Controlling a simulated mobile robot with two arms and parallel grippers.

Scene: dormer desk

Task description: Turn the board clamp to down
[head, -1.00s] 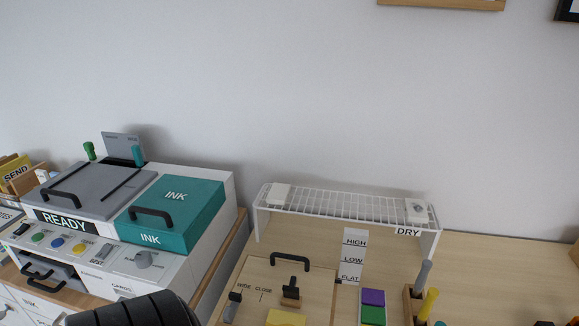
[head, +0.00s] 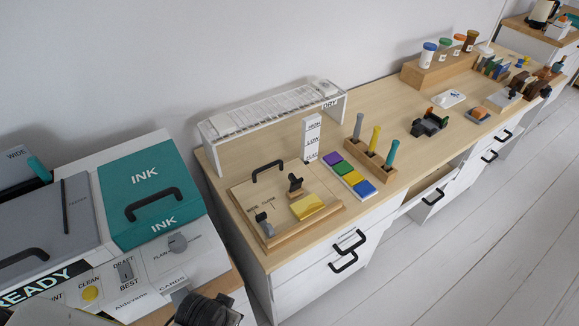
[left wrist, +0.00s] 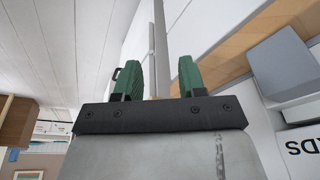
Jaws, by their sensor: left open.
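The wooden stamping board (head: 240,196) lies on the desk with a black arched handle (head: 268,168) at its back. A small grey-and-black lever (head: 263,222) stands near its front left corner by printed markings. A dark upright knob on a wooden base (head: 295,186) stands mid-board, with a yellow block (head: 308,206) in front of it. I cannot tell which of these is the clamp. In the left wrist view my left gripper (left wrist: 158,78) has green fingers, apart and empty, away from the board. My right gripper is not in view.
A printer with a teal INK lid (head: 150,185) stands left of the board. A white DRY rack (head: 270,110) stands behind it. Colour pads (head: 350,177) and a wooden pen holder (head: 372,160) are to its right. White drawers (head: 340,255) are below.

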